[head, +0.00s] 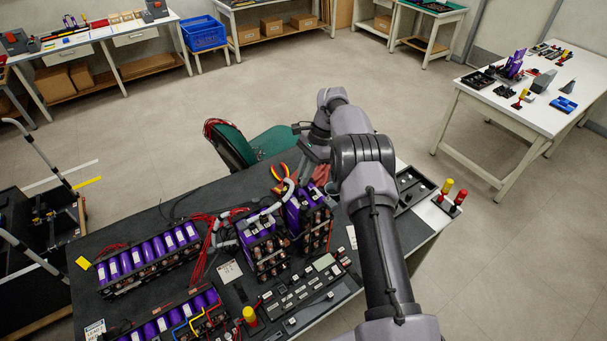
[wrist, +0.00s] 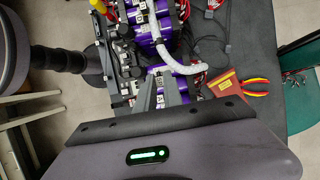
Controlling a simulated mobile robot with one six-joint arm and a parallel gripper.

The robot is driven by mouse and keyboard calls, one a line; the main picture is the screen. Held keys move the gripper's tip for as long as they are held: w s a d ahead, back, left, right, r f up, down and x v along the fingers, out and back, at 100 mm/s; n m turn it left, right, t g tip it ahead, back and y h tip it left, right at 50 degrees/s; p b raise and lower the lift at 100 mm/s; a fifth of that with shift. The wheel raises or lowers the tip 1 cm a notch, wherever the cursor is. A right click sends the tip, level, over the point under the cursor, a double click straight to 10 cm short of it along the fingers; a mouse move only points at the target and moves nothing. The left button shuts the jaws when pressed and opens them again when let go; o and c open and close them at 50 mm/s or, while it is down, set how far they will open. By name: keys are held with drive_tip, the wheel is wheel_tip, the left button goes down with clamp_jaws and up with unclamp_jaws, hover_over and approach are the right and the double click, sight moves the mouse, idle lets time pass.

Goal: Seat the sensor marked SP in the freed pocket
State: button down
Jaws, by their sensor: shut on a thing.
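My gripper (wrist: 162,92) shows in the wrist view with its grey fingers close together over a purple battery module (wrist: 165,72). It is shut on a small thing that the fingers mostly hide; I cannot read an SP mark. In the head view my arm partly covers the gripper, which is beside the right upright purple module (head: 305,214). A second upright module (head: 262,240) stands to its left. A pocket cannot be made out clearly in either view.
Dark mat (head: 170,213) covers the bench. A tray of small parts (head: 308,288) lies in front of the modules, a row of purple cells (head: 148,257) at left. Red-and-yellow pliers (wrist: 255,87) and a white looped hose (wrist: 180,62) lie close to my gripper.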

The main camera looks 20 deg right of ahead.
drive_tip(key=shift+f+b, duration=1.15)
drive_tip(key=shift+f, duration=0.85)
drive_tip(key=shift+f+b, duration=0.15)
drive_tip(key=shift+b, duration=0.3)
drive_tip(key=shift+f, duration=0.3)
drive_tip(key=shift+f+b, duration=0.6)
drive_tip(key=shift+b, duration=0.15)
drive_tip(key=c, duration=1.4)
unclamp_jaws()
